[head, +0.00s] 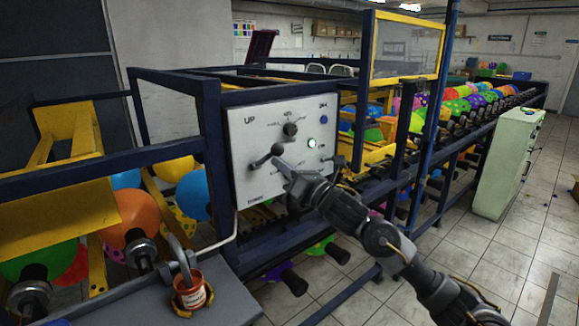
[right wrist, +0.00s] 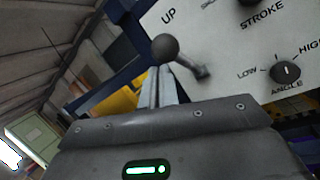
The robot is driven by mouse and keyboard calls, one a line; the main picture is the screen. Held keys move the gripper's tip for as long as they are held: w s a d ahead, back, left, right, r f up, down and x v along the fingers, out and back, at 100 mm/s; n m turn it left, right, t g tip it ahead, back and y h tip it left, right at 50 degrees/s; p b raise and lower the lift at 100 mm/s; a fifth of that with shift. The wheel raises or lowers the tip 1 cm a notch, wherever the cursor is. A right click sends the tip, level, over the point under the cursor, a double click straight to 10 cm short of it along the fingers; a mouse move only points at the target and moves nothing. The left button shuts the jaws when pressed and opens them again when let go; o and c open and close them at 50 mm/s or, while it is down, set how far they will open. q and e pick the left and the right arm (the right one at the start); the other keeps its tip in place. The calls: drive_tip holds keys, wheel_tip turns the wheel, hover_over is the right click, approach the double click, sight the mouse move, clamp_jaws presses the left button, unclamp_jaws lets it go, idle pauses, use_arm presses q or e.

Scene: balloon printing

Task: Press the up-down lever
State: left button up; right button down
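The up-down lever (head: 265,156) is a dark grey rod with a ball knob, on the white control panel (head: 245,130) below the word UP. In the right wrist view the lever's ball knob (right wrist: 165,47) is just beyond my fingertips, its rod running right and down to the panel. My right gripper (head: 279,166) is at the lever from below right. Its fingers (right wrist: 160,86) are together with nothing visible between them. I cannot tell whether the tips touch the knob. My left gripper is not in view.
Open floor (head: 520,240) lies to the right.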

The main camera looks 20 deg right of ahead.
drive_tip(key=r, duration=0.1)
drive_tip(key=d+r, duration=0.1)
drive_tip(key=r, duration=0.1)
drive_tip(key=shift+r+t, duration=0.1)
drive_tip(key=shift+t, duration=0.3)
wheel_tip(320, 180, down, 7)
drive_tip(key=s+a+g+b, duration=0.1)
drive_tip(key=a+b, duration=0.2)
drive_tip(key=b, duration=0.2)
drive_tip(key=s+d+r+b, duration=0.1)
drive_tip(key=s+d+r, duration=0.3)
drive_tip(key=s+r, duration=0.2)
drive_tip(key=shift+s+d+r, duration=0.2)
drive_tip(key=shift+s+d, duration=0.05)
drive_tip(key=shift+s, duration=0.65)
